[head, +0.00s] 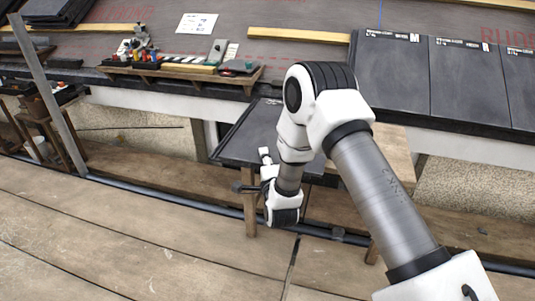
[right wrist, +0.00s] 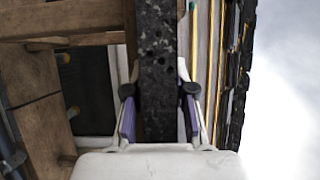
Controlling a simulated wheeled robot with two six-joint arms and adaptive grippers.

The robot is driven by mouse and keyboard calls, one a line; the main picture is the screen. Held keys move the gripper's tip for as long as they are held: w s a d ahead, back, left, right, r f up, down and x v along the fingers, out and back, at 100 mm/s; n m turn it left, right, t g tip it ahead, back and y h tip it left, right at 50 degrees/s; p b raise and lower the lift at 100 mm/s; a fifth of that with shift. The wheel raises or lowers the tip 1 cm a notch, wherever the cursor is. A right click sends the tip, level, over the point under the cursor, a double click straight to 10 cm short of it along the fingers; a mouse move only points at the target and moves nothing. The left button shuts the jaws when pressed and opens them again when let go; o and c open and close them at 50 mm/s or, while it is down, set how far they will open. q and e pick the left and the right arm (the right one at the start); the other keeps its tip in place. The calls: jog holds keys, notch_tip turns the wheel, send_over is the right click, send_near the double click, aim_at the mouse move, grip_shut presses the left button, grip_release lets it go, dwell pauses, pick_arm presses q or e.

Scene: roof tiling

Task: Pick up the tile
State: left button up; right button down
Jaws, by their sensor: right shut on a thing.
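A dark slate tile (head: 250,132) lies on a wooden stand (head: 250,210), below the roof's lower edge, partly hidden by my right arm. My right gripper (head: 243,187) is at the tile's near edge. In the right wrist view the tile shows as a speckled dark strip (right wrist: 158,70) between the two fingers, and the right gripper (right wrist: 158,115) is shut on it. Whether it is a single tile or a stack is hard to tell. My left gripper is not in view.
Large dark tiles (head: 392,75) are laid on the roof at right. A wooden shelf (head: 180,76) with small tools and bottles is at upper left. A grey pole (head: 45,90) rises at far left. The plank floor (head: 130,225) in front is clear.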

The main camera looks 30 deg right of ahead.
notch_tip(320, 180, up, 4)
jog(key=shift+f+p, duration=0.1)
jog(key=shift+p, duration=0.95)
jog(key=s+d+p, duration=0.1)
jog(key=s, duration=1.5)
jog(key=shift+d+r, duration=0.35)
jog(key=shift+r, duration=0.1)
jog(key=c, duration=1.8)
grip_release()
jog(key=shift+w, duration=0.1)
grip_shut()
